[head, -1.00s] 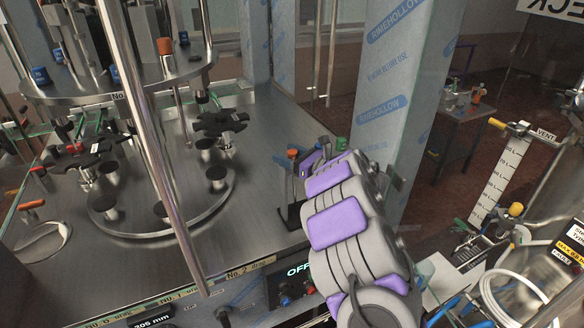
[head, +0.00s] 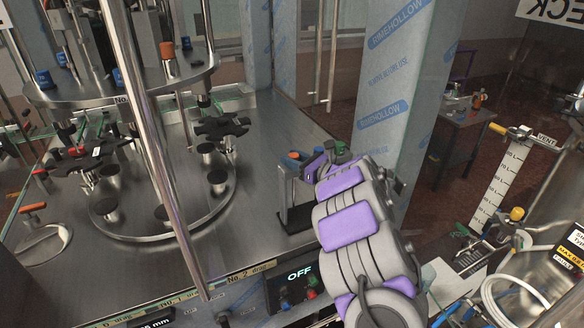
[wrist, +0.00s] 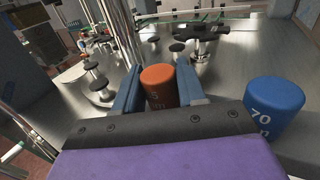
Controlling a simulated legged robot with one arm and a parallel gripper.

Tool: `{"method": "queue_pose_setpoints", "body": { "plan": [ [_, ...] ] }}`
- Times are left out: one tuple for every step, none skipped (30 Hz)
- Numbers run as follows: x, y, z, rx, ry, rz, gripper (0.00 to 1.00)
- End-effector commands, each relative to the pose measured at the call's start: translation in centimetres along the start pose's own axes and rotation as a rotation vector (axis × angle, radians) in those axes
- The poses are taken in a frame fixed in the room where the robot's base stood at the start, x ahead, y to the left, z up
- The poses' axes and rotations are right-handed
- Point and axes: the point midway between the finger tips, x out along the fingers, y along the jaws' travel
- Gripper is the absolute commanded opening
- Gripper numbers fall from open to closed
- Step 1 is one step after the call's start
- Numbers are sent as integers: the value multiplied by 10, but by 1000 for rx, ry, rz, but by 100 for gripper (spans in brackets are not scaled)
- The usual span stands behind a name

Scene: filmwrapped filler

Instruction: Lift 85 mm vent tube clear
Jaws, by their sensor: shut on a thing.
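The vent tube's orange cap (wrist: 158,82) stands between the two blue-grey fingers of my gripper (wrist: 158,90) in the wrist view. The fingers are shut on it, one on each side. Its lettering is partly hidden; a "5" and part of "mm" show.
A blue cap marked 70 (wrist: 274,108) stands close on the right in the wrist view. A green cap (head: 340,147) is just behind my gripper. The filler's round carousel (head: 165,235) and steel post (head: 160,150) stand left. A film-wrapped column (head: 395,100) rises behind right.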

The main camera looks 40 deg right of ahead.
Motion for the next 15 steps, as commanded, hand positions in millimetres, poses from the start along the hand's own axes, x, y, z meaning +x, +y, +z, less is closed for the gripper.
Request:
{"method": "queue_pose_setpoints", "body": {
  "plan": [
    [0,0,1,0,-1,-1,8],
    [0,0,2,-1,-1,0,8],
    [0,0,3,-1,-1,-1,8],
    [0,0,4,-2,-1,-1,8],
    [0,-1,6,-3,-1,-2,8],
    [0,-1,9,-4,-2,-2,8],
    [0,-1,12,-4,-2,-2,8],
    [0,-1,16,-5,-2,-3,8],
    [-1,0,21,-6,-2,-3,8],
    [-1,1,25,-8,-3,-3,8],
    [-1,1,30,-9,-2,-3,8],
    [0,2,36,-8,-2,-3,8],
    [0,2,41,-8,-3,-3,8],
    [0,2,46,-9,-3,-2,8],
    [0,2,53,-7,-3,-2,8]
  ]
}}
